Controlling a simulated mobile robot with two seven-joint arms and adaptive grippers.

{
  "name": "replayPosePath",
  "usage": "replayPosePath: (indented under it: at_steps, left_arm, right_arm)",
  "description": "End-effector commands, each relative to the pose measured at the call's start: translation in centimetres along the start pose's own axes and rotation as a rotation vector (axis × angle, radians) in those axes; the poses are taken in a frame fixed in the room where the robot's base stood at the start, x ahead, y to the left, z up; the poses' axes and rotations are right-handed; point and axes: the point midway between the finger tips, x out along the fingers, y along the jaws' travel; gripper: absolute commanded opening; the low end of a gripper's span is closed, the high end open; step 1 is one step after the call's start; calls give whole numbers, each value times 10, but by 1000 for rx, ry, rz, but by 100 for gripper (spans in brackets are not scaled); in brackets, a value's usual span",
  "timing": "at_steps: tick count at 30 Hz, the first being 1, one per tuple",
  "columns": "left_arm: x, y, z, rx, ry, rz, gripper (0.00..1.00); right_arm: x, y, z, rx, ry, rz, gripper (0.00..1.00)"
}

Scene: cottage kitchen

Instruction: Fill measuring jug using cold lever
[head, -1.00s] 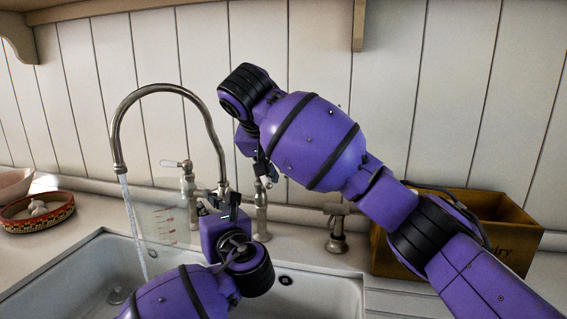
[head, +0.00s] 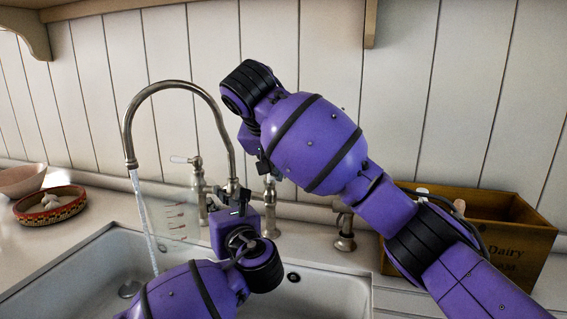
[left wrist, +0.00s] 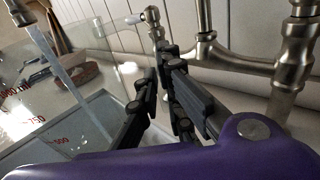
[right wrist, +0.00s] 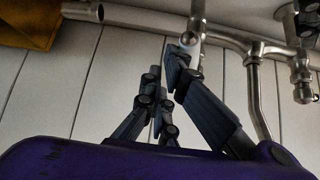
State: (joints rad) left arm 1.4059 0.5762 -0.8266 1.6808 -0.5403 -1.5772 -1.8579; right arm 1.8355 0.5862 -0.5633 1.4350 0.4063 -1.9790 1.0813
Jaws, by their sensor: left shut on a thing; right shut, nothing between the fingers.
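The clear measuring jug (head: 178,212), with red marks, is below the arched tap spout (head: 130,163) over the sink. It also shows in the left wrist view (left wrist: 30,105). Water (head: 146,220) runs from the spout at the jug's left side; I cannot tell how much lands inside, and no water level shows clearly. My left gripper (head: 228,190) is shut on the jug at its right side; its fingers show in the left wrist view (left wrist: 160,75). My right gripper (right wrist: 170,75) is shut and empty by the right tap post (head: 270,192).
The white sink (head: 330,290) lies below. A wooden box (head: 515,250) stands on the right counter near my right arm. A patterned bowl (head: 50,208) and a pale bowl (head: 22,180) are at the left. A short metal fitting (head: 344,235) stands behind the sink.

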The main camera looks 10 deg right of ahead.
Motion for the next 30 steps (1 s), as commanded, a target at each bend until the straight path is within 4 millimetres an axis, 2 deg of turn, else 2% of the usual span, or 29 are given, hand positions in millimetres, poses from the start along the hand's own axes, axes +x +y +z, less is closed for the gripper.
replayPosePath:
  at_steps: [5, 9, 10, 12, 19, 26, 30]
  left_arm:
    - [0, 0, 1, 0, -1, 0, 0]
    - [0, 0, 1, 0, -1, 0, 0]
    - [0, 0, 1, 0, -1, 0, 0]
    - [0, 0, 1, 0, -1, 0, 0]
    - [0, 0, 1, 0, -1, 0, 0]
    - [1, 1, 1, 0, -2, 0, 0]
    - [17, 17, 1, 1, -4, 5, 0]
  right_arm:
    - [3, 11, -6, 3, 0, 1, 0]
    - [8, 35, -19, 4, -1, 2, 0]
    - [5, 35, -22, 2, 0, -2, 0]
    - [-12, 18, -26, -2, 2, -7, 0]
    - [-49, -9, -39, 0, 2, -1, 0]
    - [-66, -23, -44, 0, -1, 1, 0]
    - [-69, -26, -45, 0, 0, 0, 0]
